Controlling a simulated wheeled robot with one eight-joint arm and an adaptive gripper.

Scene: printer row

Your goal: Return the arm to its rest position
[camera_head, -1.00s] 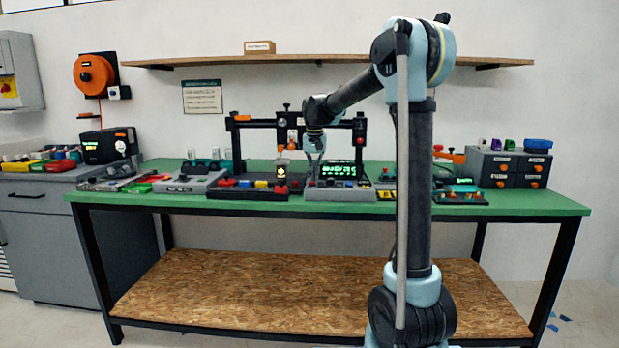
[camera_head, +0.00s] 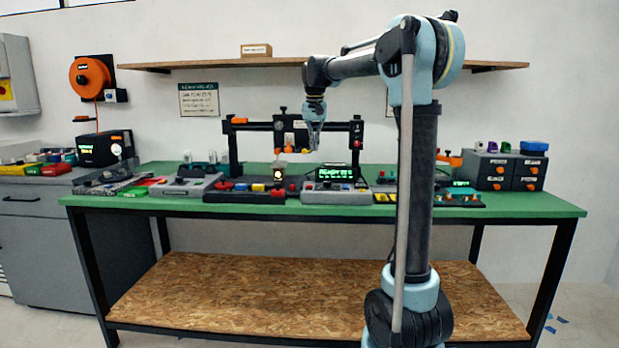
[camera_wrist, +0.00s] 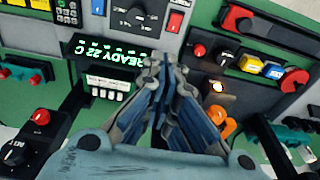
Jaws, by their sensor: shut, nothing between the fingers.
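My gripper (camera_head: 314,143) hangs pointing down in front of the printer's black gantry (camera_head: 262,126), raised above the green bench (camera_head: 520,205). Its fingers are together with nothing between them. In the wrist view my gripper (camera_wrist: 165,75) shows from above, its blue-grey fingers closed. My upper arm reaches left from the tall column, nearly level. The gripper touches nothing that I can see.
A wooden shelf (camera_head: 330,66) runs along the wall behind my arm. A red button (camera_wrist: 40,117) and a dark panel with coloured buttons (camera_wrist: 249,63) lie beneath the gripper. Grey drawers (camera_head: 505,170) stand at the right end of the bench. The air above the bench front is clear.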

